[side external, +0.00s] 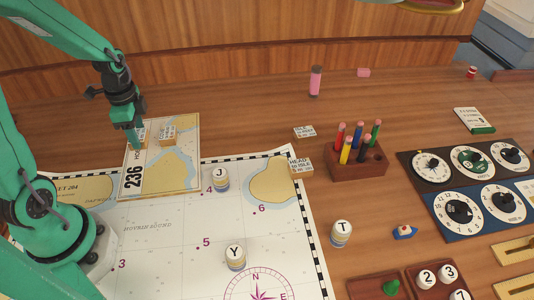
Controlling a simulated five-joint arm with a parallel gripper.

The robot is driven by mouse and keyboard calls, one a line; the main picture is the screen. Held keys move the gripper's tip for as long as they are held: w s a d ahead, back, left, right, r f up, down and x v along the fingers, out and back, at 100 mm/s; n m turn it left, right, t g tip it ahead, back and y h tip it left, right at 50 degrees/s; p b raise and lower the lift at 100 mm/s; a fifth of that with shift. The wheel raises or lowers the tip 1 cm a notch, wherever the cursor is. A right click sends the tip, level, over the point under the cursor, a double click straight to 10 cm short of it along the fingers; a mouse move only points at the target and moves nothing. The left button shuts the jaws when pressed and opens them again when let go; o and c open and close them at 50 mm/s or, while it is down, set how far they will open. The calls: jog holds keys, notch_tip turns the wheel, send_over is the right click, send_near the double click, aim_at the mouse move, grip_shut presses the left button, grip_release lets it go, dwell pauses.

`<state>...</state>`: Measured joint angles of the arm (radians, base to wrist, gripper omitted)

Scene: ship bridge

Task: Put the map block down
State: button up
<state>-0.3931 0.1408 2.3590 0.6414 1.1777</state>
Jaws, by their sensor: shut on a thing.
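My gripper (136,143) points down at the upper left, over the chart card (160,175) marked 236. It is shut on a small pale block (143,131) with a printed face, which I take to be the map block. The jaws hide part of this block. I cannot tell whether it touches the card or hangs just above it. A similar printed block (168,133) sits just to its right on the card.
A large sea chart (180,250) bears round lettered pieces J (221,180) and Y (236,257). Two more printed blocks (304,131) (301,167) lie right of the card. A wooden pencil holder (357,166) stands further right. Bare table lies behind the card.

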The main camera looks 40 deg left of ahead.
jog(key=shift+f, duration=0.15)
jog(key=shift+f, duration=1.9)
jog(key=shift+f, duration=0.1)
jog(key=o, duration=1)
jog(key=shift+c, duration=0.2)
jog(key=shift+r, duration=6.15)
jog(key=shift+d+r, duration=0.1)
